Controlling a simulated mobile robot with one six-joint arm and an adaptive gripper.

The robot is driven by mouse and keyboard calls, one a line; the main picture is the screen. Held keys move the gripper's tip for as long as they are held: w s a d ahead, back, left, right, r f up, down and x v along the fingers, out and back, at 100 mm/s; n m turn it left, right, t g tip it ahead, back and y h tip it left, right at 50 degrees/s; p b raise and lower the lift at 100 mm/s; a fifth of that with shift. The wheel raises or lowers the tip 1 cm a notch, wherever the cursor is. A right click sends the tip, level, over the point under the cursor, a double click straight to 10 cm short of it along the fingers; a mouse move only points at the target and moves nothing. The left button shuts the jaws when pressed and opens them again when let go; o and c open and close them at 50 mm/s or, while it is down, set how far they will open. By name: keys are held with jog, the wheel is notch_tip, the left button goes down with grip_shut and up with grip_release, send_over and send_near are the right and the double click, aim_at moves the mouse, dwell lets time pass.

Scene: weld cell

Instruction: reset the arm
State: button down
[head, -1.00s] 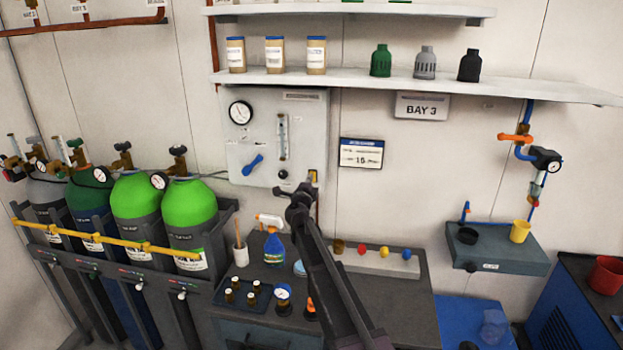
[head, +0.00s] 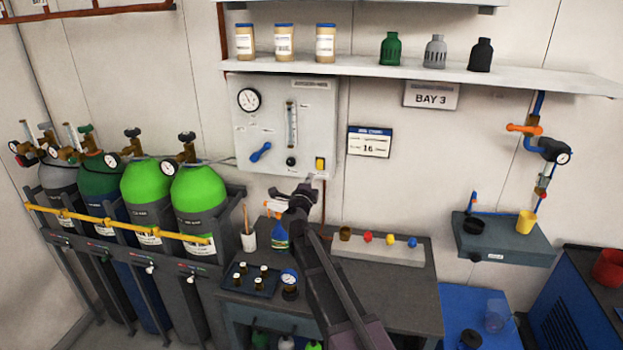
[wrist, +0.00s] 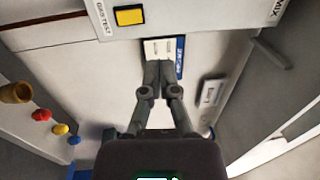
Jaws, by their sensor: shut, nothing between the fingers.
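My arm reaches up over the bench in the head view. My gripper (head: 309,184) is at its upper end, just below the grey wall panel (head: 270,120). The panel has a gauge, a flow tube, a blue lever and a yellow square button (head: 320,164). The button shows clear of the fingers. In the wrist view my gripper (wrist: 157,70) has its two fingers together with nothing between them. The yellow button (wrist: 130,15) shows beyond them to the left. The fingertips overlap the small wall card (wrist: 152,50) there.
The bench (head: 385,285) holds a spray bottle (head: 280,235), partly hidden by my arm, a brush cup (head: 249,240), a vial tray (head: 247,282) and a strip with coloured knobs (head: 380,251). Gas cylinders (head: 200,200) stand left. A shelf (head: 400,71) overhangs the panel.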

dwell(0.3)
jog(key=s+d+f+n+g+y, duration=0.45)
jog(key=s+f+n, duration=0.25)
jog(key=n, duration=0.2)
jog(key=s+d+f+n+g+y, duration=0.3)
jog(key=s+f+n+g+y, duration=0.1)
jog(key=s+f+n+g, duration=0.35)
jog(key=s+d+f+n+g+h, duration=0.1)
jog(key=s+d+f+g+h, duration=0.1)
jog(key=s+d, duration=0.5)
jog(key=s+d+f+n+g+h, duration=0.2)
jog(key=s+d+f+g+h, duration=0.1)
jog(key=s+d, duration=0.5)
jog(key=s+f+g, duration=0.1)
jog(key=s+g, duration=0.1)
jog(key=s, duration=0.1)
jog(key=shift+s+d+f, duration=0.2)
jog(key=shift+s, duration=0.2)
